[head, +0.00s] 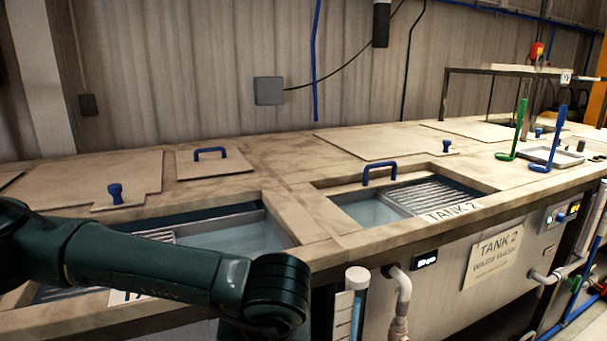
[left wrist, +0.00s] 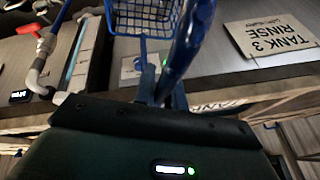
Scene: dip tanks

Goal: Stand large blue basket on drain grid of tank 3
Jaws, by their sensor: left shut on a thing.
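In the left wrist view, a blue wire basket (left wrist: 145,16) shows at the top edge, partly cut off. Its thick blue handle (left wrist: 190,42) runs down to my left gripper (left wrist: 166,95), which is shut on it. A TANK 3 RINSE sign (left wrist: 272,38) is on the tank front beside the basket. In the head view my left arm crosses the front left tank, and its gripper and the basket are out of sight. That tank holds water (head: 238,236) and a metal drain grid (head: 160,236); its label is mostly hidden by my arm. My right gripper is not in view.
Tank 2 (head: 375,212), with its own grid (head: 430,196), lies to the right, marked by a sign (head: 494,252). Blue-handled lids (head: 215,165) lie on the bench top. Green (head: 517,135) and blue (head: 556,140) hooked handles stand near a tray (head: 553,157) at far right.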

